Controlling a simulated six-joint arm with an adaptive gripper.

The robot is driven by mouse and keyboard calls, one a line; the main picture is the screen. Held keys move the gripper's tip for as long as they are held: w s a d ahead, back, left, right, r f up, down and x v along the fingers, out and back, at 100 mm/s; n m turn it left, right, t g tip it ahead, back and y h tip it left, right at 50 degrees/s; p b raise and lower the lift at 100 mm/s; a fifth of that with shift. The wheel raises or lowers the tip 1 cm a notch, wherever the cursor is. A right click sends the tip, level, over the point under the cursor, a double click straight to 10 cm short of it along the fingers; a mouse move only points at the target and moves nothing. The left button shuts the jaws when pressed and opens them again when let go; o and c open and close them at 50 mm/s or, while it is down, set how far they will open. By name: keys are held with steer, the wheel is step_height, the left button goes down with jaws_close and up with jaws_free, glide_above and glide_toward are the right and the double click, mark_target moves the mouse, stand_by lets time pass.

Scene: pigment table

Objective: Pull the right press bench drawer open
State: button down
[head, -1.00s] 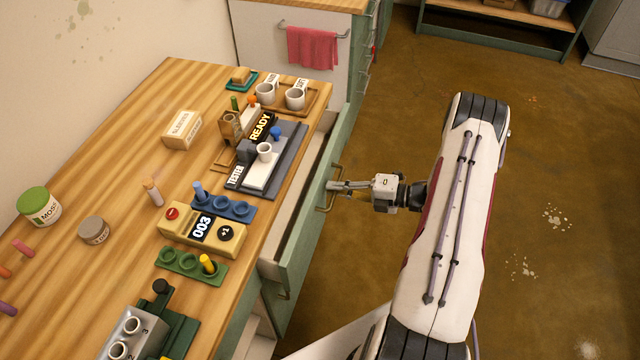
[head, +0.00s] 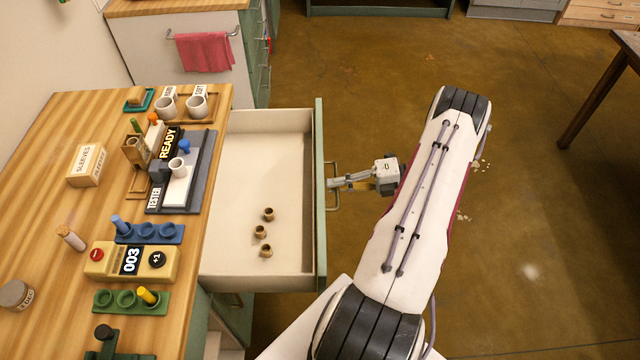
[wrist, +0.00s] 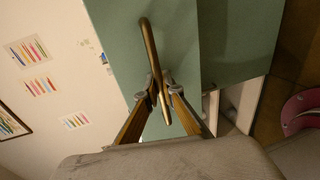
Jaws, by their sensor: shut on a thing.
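The press bench drawer (head: 265,150) stands far out from under the wooden bench top, its white inside open to view. Several small brass-coloured pieces (head: 262,232) lie in its front half. Its green front panel (head: 320,120) carries a brass handle (head: 334,206), which also shows in the wrist view (wrist: 149,45). My gripper (head: 332,183) reaches the handle from the right. In the wrist view my gripper's fingers (wrist: 160,92) are closed on the handle bar. The contact itself is small in the head view.
The bench top (head: 40,165) bears a tester (head: 205,180), a yellow counter box (head: 103,262), peg racks and cups. A second drawer handle (head: 232,299) sits lower on the bench. A cabinet with a red towel (head: 204,52) stands behind.

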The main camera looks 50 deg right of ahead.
steer(key=shift+s+d, duration=0.25)
steer(key=shift+d, duration=0.15)
steer(key=c, duration=2.5)
jaws_free()
steer(key=shift+v, duration=6.05)
